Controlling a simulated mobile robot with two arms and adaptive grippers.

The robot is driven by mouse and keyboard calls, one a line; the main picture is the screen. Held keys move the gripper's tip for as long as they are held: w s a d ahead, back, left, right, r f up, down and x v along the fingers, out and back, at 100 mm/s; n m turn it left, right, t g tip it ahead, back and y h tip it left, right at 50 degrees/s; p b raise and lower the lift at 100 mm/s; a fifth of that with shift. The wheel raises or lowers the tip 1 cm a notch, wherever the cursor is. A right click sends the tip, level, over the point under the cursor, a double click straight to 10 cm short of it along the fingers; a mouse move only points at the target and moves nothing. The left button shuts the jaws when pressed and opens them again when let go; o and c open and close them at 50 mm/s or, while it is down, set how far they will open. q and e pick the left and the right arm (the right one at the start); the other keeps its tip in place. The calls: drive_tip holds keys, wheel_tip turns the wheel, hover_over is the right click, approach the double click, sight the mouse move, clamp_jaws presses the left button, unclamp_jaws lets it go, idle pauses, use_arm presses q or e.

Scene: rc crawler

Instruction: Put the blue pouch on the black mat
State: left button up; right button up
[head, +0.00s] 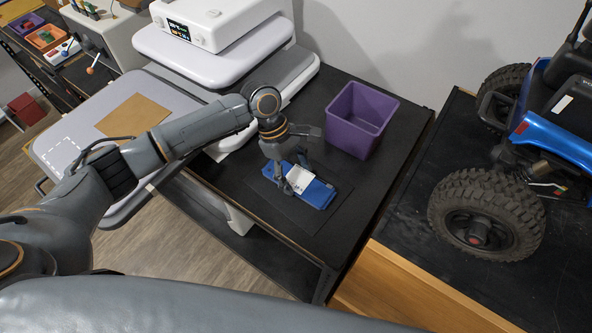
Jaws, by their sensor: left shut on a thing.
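The blue pouch (318,193) has a white label on top and lies over the black mat (288,205) on the dark table. My left gripper (288,180) points down and is shut on the pouch near its left end. Its fingers and wrist cover part of the pouch. I cannot tell whether the pouch touches the mat or is held slightly above it. My right gripper is not in view.
A purple bin (357,122) stands just behind the pouch. A white heat-press machine (215,65) is to the left, with a brown sheet (133,115) on its plate. A blue RC crawler (552,130) with large tyres stands on the right.

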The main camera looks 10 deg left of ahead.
use_arm(q)
drive_tip(key=o, duration=1.2)
drive_tip(key=shift+f, duration=0.1)
drive_tip(key=shift+o, duration=0.2)
drive_tip(key=b+v, duration=0.2)
drive_tip(key=v, duration=1)
